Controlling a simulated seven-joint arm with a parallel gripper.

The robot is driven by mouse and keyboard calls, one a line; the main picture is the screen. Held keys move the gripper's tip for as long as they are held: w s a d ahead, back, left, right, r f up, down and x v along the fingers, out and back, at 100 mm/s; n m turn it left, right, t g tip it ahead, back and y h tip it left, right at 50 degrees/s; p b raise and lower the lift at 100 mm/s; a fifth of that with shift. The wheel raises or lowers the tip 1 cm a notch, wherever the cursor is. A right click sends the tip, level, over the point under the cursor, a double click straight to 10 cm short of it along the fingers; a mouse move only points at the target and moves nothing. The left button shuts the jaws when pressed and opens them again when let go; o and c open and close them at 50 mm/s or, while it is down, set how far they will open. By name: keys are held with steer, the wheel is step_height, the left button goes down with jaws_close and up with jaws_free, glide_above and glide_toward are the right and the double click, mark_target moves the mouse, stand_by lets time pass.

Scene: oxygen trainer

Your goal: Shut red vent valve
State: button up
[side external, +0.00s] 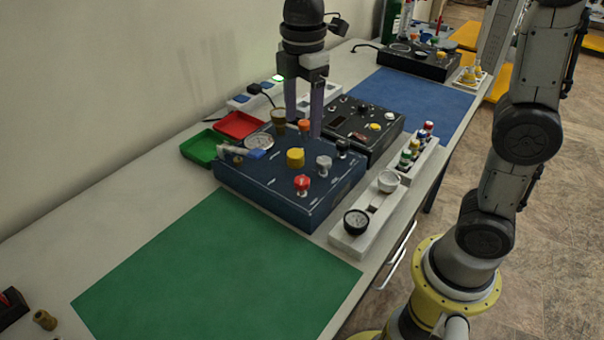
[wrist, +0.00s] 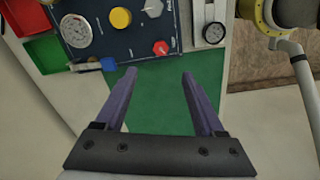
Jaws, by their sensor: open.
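The red vent valve (side external: 302,184) is a small red knob on a pale stem near the front corner of the dark blue panel box (side external: 262,192). In the wrist view the red knob (wrist: 161,47) lies just beyond my fingertips, roughly centred between them in the picture. My gripper (side external: 304,124) is open and empty, pointing down over the back part of the box in the side view. In the wrist view its two purple fingers (wrist: 159,73) are spread wide, with nothing between them. The gripper is apart from the red knob.
A yellow knob (side external: 295,157), grey knob (side external: 324,163), orange knob (side external: 304,125) and round gauge (side external: 259,143) crowd the panel. A white rack with gauges (side external: 360,238) stands beside it. Red (side external: 240,125) and green (side external: 207,147) trays sit behind. The green mat (side external: 215,270) is clear.

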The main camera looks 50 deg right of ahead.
mark_target(302, 180)
step_height(302, 180, down, 14)
steer(key=shift+a+f, duration=0.1)
stand_by(0.5)
steer(key=shift+c, duration=0.3)
jaws_close()
